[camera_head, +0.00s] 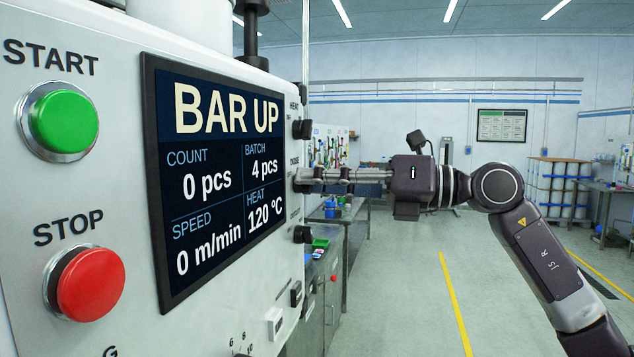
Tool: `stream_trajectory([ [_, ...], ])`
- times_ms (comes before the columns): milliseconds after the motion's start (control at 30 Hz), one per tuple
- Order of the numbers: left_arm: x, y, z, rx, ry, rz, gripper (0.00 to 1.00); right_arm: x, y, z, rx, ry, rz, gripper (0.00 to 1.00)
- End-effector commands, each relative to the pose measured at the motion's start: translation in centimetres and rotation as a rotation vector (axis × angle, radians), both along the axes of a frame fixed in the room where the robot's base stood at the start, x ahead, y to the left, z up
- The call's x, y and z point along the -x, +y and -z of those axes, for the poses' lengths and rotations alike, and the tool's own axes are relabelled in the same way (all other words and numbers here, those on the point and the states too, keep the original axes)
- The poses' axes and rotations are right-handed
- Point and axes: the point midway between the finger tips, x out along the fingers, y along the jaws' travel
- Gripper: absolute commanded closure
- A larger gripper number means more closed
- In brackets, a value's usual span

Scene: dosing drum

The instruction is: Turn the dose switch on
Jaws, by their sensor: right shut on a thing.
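The dose switch (300,187) is the middle of three dark knobs down the right edge of the machine's panel, under a small label that seems to read DOSE. My right gripper (308,177) reaches in from the right, level, with its fingertips at the panel. It is shut on the dose switch. The fingers hide most of the knob, so I cannot tell which way it is turned. My left gripper is out of view.
The heat knob (302,129) is just above and another knob (303,235) just below. The panel (130,200) also has a display (215,175), a green start button (63,121) and a red stop button (88,284). The floor to the right is clear.

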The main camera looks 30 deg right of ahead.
Motion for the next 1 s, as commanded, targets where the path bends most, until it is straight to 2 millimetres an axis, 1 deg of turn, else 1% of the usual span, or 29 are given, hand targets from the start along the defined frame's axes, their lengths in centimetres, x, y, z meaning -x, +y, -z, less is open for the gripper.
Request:
stream_trajectory([
  [400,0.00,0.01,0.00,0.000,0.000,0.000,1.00,-0.02,-0.03,0.00,-0.007,0.005,0.001,1.00],
  [433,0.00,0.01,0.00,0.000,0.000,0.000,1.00,-0.02,-0.03,0.00,-0.007,0.005,0.001,0.75],
  [567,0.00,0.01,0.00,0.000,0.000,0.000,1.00,-0.02,-0.03,0.00,-0.007,0.005,0.001,0.62],
  [867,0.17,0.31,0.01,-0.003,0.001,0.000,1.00,0.02,-0.05,0.02,-0.005,0.005,0.000,0.62],
  [1000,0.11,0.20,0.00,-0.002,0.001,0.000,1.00,0.37,-0.42,0.08,-0.007,0.006,0.000,0.62],
])
